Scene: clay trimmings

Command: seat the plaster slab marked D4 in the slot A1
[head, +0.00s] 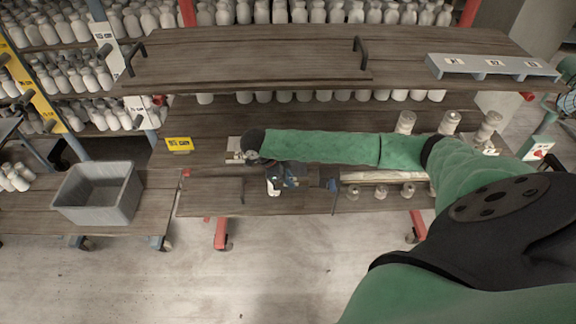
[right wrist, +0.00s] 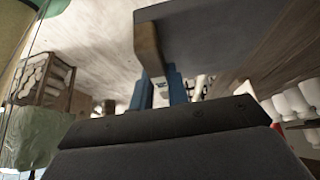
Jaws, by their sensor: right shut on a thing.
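My right arm reaches in from the right in the head view and folds down over the lower bench. My left gripper is not in view.
A grey bin (head: 98,194) stands on a low bench at left. The upper wooden shelf (head: 250,62) has black handles and much bare room. Shelves of white bottles (head: 330,12) fill the back.

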